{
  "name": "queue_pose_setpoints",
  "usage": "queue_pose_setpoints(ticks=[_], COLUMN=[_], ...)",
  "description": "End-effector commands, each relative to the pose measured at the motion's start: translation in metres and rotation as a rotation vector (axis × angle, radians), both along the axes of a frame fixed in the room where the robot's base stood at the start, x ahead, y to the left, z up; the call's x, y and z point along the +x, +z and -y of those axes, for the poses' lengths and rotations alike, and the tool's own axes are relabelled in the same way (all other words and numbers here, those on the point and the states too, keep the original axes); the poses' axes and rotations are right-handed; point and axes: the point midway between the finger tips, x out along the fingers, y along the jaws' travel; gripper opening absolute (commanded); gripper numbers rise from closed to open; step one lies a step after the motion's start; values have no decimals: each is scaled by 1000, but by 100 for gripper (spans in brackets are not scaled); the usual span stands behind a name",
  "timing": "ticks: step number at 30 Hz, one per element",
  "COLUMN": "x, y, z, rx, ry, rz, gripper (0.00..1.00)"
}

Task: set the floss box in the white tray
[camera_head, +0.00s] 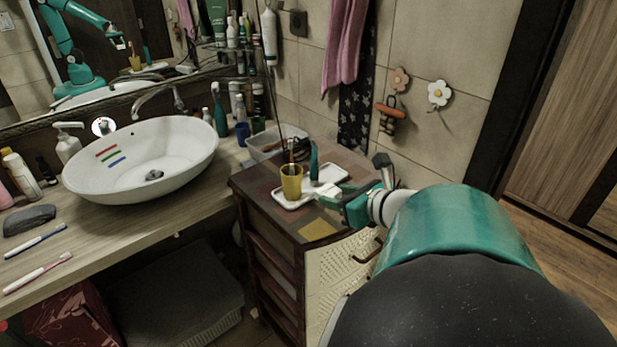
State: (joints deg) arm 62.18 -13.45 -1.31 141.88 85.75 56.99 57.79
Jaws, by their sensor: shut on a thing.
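The white tray (291,204) lies on top of the dark wooden cabinet, right of the basin. A yellow cup (291,186) stands on its left part. My gripper (335,195) reaches in from the right, low over the tray's right front part. It is shut on a small white thing, which I take to be the floss box (327,190). The box is partly hidden by the fingers. I cannot tell whether it touches the tray's floor. A slim teal thing (314,161) stands upright just behind the box.
A clear bin (262,148) stands behind the tray, with a dark coiled thing beside it. The white basin (140,160) is on the counter at left. A yellowish patch (318,229) lies on the cabinet's front edge. Pink towels (345,45) hang on the wall behind.

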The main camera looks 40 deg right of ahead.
Motion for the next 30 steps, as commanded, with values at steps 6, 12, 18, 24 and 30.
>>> queue_pose_setpoints(ticks=[6, 12, 18, 24, 30], x=[-9, 0, 45, 100, 148], y=[5, 4, -3, -19, -44], z=[-7, -11, -30, -63, -108], rx=[-1, 1, 3, 3, 4], ry=[0, 15, 70, 126, 172], rz=[0, 0, -2, -3, -5], gripper=[18, 18, 18, 18, 18])
